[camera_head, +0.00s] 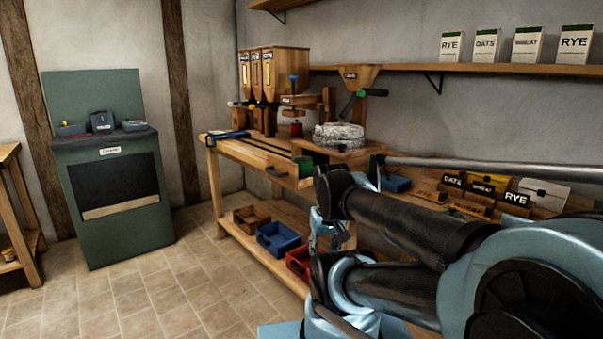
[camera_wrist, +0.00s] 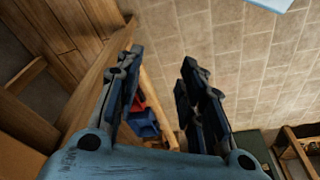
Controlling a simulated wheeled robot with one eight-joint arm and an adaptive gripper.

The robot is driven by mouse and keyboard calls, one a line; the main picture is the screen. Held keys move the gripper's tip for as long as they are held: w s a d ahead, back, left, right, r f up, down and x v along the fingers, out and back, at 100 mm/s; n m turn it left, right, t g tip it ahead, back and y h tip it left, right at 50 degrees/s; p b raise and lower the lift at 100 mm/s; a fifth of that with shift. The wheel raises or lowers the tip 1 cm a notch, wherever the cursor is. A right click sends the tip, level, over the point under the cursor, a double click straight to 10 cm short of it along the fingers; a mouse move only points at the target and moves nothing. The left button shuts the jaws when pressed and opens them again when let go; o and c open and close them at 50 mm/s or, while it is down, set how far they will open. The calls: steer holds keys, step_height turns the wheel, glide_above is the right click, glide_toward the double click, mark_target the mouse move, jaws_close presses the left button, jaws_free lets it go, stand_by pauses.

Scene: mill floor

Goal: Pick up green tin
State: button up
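A small green tin (camera_head: 304,167) stands at the front edge of the wooden workbench (camera_head: 262,155) in the head view, close to the left of my arm. My gripper (camera_head: 326,228) hangs in front of the bench, below and to the right of the tin, and is partly hidden by my arm. In the wrist view my gripper (camera_wrist: 160,62) is open and empty, its two fingers wide apart. The floor and bench edge show between and beyond the fingers. I cannot make out the tin in the wrist view.
Blue bin (camera_head: 279,238), red bin (camera_head: 299,260) and brown bin (camera_head: 251,217) sit on the lower shelf. A millstone (camera_head: 339,135) and wooden hoppers (camera_head: 279,75) stand on the bench. A green cabinet (camera_head: 110,190) is at left. The tiled floor (camera_head: 150,290) is clear.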

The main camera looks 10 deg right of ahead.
steer(key=o, duration=0.9)
steer(key=r, duration=0.1)
steer(key=w+r, duration=0.1)
steer(key=r+m, duration=0.1)
steer(key=shift+w+r, duration=0.15)
steer(key=shift+w, duration=0.2)
steer(key=shift+c, duration=0.2)
steer(key=shift+o, duration=0.4)
steer(key=w+r+m+g, duration=0.1)
steer(key=w+r+m, duration=0.6)
steer(key=w+r, duration=0.7)
step_height(320, 180, up, 2)
steer(key=shift+r, duration=0.1)
step_height(320, 180, up, 11)
steer(key=m+g, duration=0.1)
steer(key=m, duration=0.8)
glide_above(303, 166)
steer(key=w, duration=0.3)
step_height(303, 166, down, 11)
steer(key=shift+w+f, duration=0.1)
steer(key=shift+f, duration=0.1)
steer(key=shift+w+d+f, duration=0.1)
steer(key=shift+w+f, duration=0.05)
steer(key=shift+f, duration=0.7)
steer(key=shift+w+d+f, duration=0.1)
steer(key=shift+d+f, duration=0.05)
steer(key=shift+f, duration=0.75)
steer(key=shift+w+d+f, duration=0.1)
steer(key=shift+w+f, duration=0.05)
steer(key=shift+f, duration=0.7)
